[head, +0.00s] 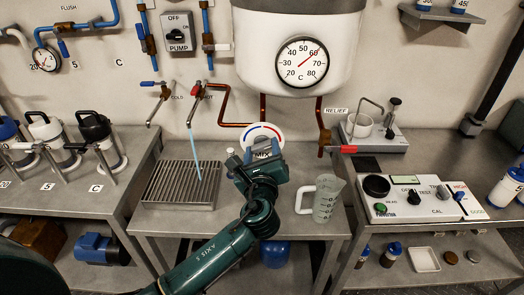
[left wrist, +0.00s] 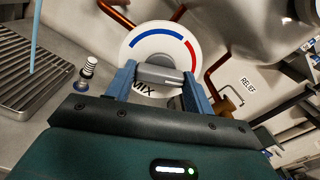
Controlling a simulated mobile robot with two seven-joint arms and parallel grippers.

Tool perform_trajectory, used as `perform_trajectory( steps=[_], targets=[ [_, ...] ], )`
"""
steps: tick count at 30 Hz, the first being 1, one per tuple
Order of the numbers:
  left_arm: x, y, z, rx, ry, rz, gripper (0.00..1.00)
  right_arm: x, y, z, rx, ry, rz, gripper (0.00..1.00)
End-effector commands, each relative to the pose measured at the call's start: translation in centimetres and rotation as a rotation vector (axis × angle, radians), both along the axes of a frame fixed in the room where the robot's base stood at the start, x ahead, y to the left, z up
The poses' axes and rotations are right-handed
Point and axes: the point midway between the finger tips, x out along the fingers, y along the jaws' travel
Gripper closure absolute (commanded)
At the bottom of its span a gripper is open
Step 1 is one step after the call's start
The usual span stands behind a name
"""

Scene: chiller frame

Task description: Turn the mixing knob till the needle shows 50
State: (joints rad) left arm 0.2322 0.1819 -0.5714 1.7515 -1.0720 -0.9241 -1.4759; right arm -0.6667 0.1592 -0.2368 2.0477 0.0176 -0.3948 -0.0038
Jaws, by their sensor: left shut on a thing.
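The mixing knob's white dial plate (head: 262,133), with blue and red arcs, is on the wall behind the bench. In the left wrist view the dial plate (left wrist: 139,41) is large, and the grey knob bar (left wrist: 160,76) lies between my blue fingers. My left gripper (head: 262,151) is shut on this knob and hides most of it in the head view. The round white gauge (head: 302,63) on the tank is marked 20 to 80 C. Its red needle points up and right, at roughly 60 to 70. My right gripper is not in view.
A thin bluish stream (head: 194,152) falls from the hot tap onto the ribbed drain tray (head: 168,185). A clear measuring jug (head: 327,197) stands right of my arm. The red-handled relief valve (head: 337,149) is to the knob's right.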

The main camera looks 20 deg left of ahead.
Motion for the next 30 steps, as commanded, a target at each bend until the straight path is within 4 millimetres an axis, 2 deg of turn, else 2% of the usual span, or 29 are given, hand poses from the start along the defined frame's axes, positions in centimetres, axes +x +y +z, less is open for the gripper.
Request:
perform_trajectory(
  steps=[8,21,30],
  targets=[
    [-0.04,-0.03,-0.19,-0.111,-0.03,0.0,0.7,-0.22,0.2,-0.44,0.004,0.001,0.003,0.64],
    [-0.04,-0.02,-0.25,-0.439,-0.125,0.0,0.7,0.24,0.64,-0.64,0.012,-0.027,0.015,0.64],
    [-0.04,-0.03,-0.19,-0.597,-0.169,0.0,0.7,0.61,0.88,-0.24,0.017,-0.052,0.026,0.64]
  ],
)
